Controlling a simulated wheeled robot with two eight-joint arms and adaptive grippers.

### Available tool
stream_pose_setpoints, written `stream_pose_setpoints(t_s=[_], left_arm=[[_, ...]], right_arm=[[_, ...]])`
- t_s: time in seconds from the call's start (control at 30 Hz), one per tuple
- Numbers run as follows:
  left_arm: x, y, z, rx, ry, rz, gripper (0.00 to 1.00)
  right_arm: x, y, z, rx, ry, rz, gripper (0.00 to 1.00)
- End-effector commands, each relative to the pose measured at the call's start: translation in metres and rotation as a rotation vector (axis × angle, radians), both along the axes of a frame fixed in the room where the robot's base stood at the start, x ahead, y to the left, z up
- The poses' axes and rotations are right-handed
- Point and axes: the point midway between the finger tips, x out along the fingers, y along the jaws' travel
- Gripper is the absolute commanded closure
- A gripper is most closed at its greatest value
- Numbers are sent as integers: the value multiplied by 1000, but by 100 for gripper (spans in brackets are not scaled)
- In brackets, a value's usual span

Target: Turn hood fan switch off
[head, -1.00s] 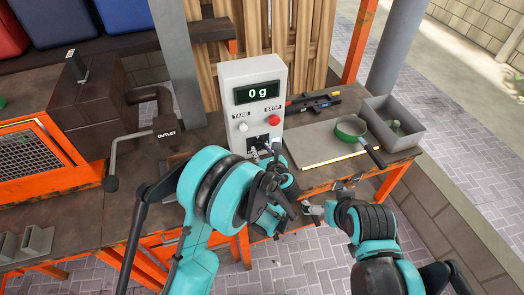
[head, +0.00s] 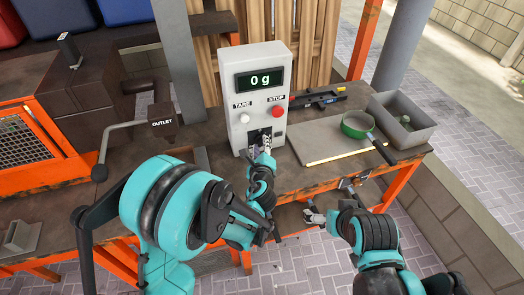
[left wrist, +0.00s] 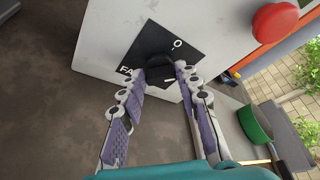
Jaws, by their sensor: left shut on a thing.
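The fan switch is a black rotary knob (left wrist: 158,68) on a black plate (left wrist: 128,44) marked "FAN" and "O", low on the front of a light grey control box (head: 255,60). My left gripper (left wrist: 162,76) is shut on the knob, with one finger on each side of it. In the head view the left gripper (head: 262,145) is at the lower front of the box and hides most of the knob. A short white line shows beside the knob; its exact setting is hard to tell. My right gripper (head: 314,214) is in front of the bench, away from the box; its fingers are too small to judge.
The box also has a red STOP button (head: 278,111), a white TARE button (head: 244,118) and a "0 g" display (head: 260,79). To the right are a grey board (head: 315,142), a green pan (head: 357,124) and a grey bin (head: 415,135). A handled OUTLET (head: 164,122) is at left.

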Motion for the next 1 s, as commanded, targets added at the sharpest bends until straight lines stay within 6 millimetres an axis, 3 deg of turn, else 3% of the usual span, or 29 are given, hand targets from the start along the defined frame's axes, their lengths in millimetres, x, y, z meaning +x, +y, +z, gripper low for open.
stream_pose_setpoints(t_s=[0.1, 0.4, 1.0], left_arm=[[1, 3, -5, -100, -36, 1, 96], [0, 4, -8, -364, -122, -1, 96], [1, 4, -10, -691, -227, 0, 96]], right_arm=[[0, 0, -16, 0, 0, 0, 0], [0, 0, -39, 0, 0, 0, 0], [0, 0, -45, 0, 0, 0, 0]])
